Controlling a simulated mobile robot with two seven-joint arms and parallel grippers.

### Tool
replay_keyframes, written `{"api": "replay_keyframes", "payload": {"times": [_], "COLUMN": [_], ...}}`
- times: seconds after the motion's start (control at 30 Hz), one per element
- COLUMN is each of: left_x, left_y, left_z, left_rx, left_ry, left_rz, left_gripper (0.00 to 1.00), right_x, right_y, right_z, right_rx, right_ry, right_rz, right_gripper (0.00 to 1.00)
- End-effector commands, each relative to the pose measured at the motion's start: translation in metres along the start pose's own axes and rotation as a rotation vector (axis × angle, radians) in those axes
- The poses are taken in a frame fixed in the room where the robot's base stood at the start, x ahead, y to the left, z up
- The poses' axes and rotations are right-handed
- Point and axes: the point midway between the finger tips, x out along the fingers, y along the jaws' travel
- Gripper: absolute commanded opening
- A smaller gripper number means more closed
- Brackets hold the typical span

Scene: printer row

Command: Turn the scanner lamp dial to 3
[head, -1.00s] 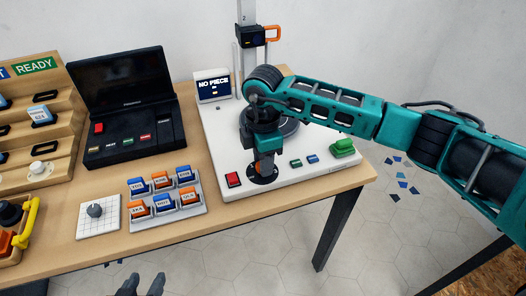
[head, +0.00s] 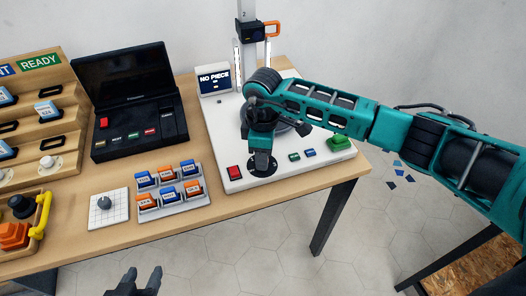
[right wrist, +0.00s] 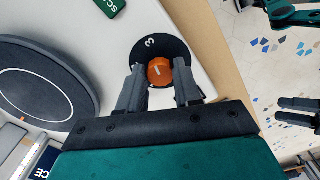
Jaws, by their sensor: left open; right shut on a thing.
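The scanner lamp dial is an orange knob (right wrist: 160,71) with a white pointer line, on a round black plate (right wrist: 177,48) marked with a 3. In the head view the black plate (head: 258,171) lies near the front of the white scanner base (head: 222,135), and the knob is hidden by my gripper. My right gripper (right wrist: 162,80) is shut on the knob, one finger on each side; it also shows in the head view (head: 262,160). The pointer slants roughly toward the 3; I cannot tell if it lines up exactly. My left gripper (head: 142,275) is open and empty at the bottom edge.
A red button (head: 234,173) and green and blue buttons flank the black plate. A screen reading NO PIECE (head: 214,80) stands behind. Left on the table (head: 125,220) are a black console (head: 140,125), a labelled switch block (head: 170,200) and a white tile with a grey knob (head: 104,203).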

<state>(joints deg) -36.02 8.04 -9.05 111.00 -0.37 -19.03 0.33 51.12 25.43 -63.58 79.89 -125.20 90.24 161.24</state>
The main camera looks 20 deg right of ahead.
Motion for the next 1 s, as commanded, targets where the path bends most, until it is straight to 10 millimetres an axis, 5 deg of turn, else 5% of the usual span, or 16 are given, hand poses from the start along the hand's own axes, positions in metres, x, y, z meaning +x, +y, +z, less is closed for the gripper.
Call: {"api": "replay_keyframes", "payload": {"times": [0.27, 0.3, 0.57, 0.83, 1.0], "left_x": [0.000, 0.000, 0.000, 0.000, 0.000], "left_y": [0.002, 0.003, 0.003, 0.003, 0.002], "left_z": [0.000, 0.000, -0.001, -0.003, -0.007], "left_rx": [0.000, 0.000, 0.000, 0.001, 0.003], "left_ry": [-0.003, -0.003, -0.001, 0.003, 0.007], "left_rz": [0.005, 0.005, 0.006, 0.006, 0.005], "left_gripper": [0.48, 0.48, 0.48, 0.48, 0.48], "right_x": [0.000, 0.000, 0.000, -0.002, -0.022], "right_y": [0.001, 0.001, 0.001, 0.000, 0.001], "right_z": [0.000, 0.000, 0.000, 0.000, -0.001], "right_rx": [0.005, 0.004, 0.003, 0.001, 0.001], "right_ry": [0.000, 0.000, 0.000, 0.000, 0.002], "right_rz": [0.001, 0.001, 0.001, 0.001, 0.003], "right_gripper": [0.03, 0.34, 0.59, 0.59, 0.59]}}
